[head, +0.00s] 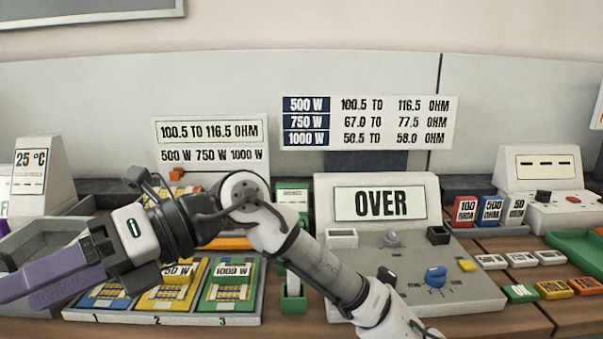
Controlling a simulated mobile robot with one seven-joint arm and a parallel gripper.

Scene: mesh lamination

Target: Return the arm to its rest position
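My arm reaches up from the lower right, bends at the top, and carries my gripper (22,293) out to the left. The gripper has purple fingers that point left and slightly down, in front of the grey tray at the left. The fingers look close together, seen from the side, and their tips run to the picture's left edge. I cannot tell whether there is a gap between them. No held object shows. The arm hides parts of the bench behind it.
A numbered rack (190,318) holds blue, yellow and green cards below my wrist. A meter (330,195) reading OVER stands behind my forearm. Red, blue and grey blocks (490,211), small tiles (522,293) and a green tray (585,246) are at the right. A grey tray (75,207) is at the left.

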